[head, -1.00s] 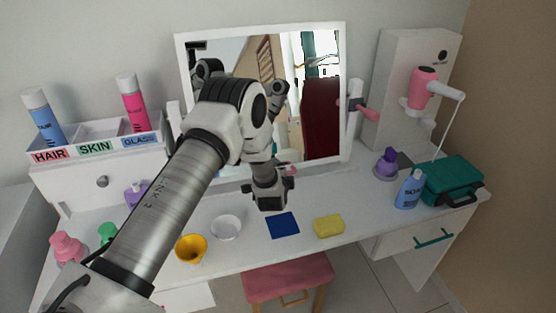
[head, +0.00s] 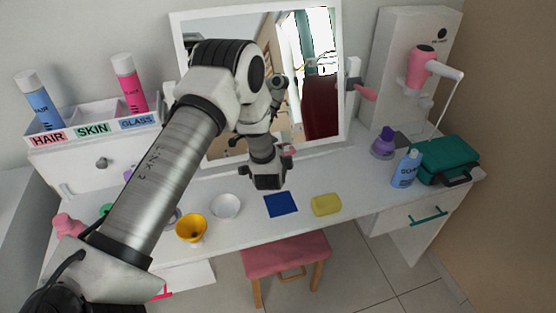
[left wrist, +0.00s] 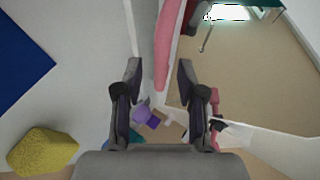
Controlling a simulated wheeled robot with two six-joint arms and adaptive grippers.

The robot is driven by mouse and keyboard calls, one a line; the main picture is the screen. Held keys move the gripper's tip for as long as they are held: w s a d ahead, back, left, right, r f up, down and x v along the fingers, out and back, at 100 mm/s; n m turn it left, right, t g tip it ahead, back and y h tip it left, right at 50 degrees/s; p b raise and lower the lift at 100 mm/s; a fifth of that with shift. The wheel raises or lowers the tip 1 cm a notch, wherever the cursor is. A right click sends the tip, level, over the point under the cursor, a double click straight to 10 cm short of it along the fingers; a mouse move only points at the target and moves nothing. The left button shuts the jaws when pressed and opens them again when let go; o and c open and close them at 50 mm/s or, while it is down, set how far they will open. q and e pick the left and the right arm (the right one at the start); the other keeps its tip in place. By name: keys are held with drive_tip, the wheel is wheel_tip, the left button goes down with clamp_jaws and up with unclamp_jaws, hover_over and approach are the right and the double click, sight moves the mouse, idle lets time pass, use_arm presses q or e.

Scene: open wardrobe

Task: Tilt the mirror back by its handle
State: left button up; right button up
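The white-framed mirror (head: 341,60) stands upright at the back of the vanity. A handle with a pink grip (head: 364,91) sticks out on a pale mount at its right edge. My left gripper (head: 267,182) hangs in front of the mirror's lower part, left of the handle and apart from it. In the left wrist view its two fingers (left wrist: 158,85) are spread with nothing held. A pink piece that looks like the handle (left wrist: 215,98) shows beyond the right finger. A long pink strip lies beyond the fingers; it may be a reflection. My right gripper is not directly seen.
A blue cloth (head: 281,204) and yellow sponge (head: 326,205) lie below the gripper. A purple bottle (head: 383,144), blue bottle (head: 406,169) and teal case (head: 447,160) stand at right. A pink hairdryer (head: 421,68) hangs beyond the handle. A yellow cup (head: 191,229) and white bowl (head: 226,206) are at left.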

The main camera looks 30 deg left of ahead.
use_arm(q)
drive_tip(key=v, duration=1)
drive_tip(key=s+d+f+n+g, duration=0.1)
drive_tip(key=s+f, duration=0.1)
drive_tip(key=f, duration=0.1)
drive_tip(key=s+d+f+n+g+h, duration=0.1)
drive_tip(key=s+f, duration=0.2)
drive_tip(key=s+d+f+n+g+h, duration=0.1)
drive_tip(key=s+d+f, duration=0.1)
drive_tip(key=s+f, duration=0.1)
drive_tip(key=shift+s+f, duration=0.1)
drive_tip(key=shift+s, duration=0.1)
drive_tip(key=s+f, duration=0.1)
drive_tip(key=s, duration=0.1)
drive_tip(key=s+d+f+n+g, duration=0.1)
drive_tip(key=s+d+f+g+h, duration=0.1)
drive_tip(key=s+f, duration=0.1)
drive_tip(key=shift+s+n, duration=0.4)
drive_tip(key=s+d+f+n+g+h, duration=0.1)
drive_tip(key=s+d+f+n+g, duration=0.1)
drive_tip(key=s, duration=0.7)
drive_tip(key=s+d+f+n+g, duration=0.2)
drive_tip(key=s+f+n+g, duration=0.1)
drive_tip(key=s, duration=0.6)
drive_tip(key=shift+s+d+f+n+g+h, duration=0.25)
drive_tip(key=shift+n+g+h, duration=0.15)
drive_tip(key=shift+n+g, duration=0.2)
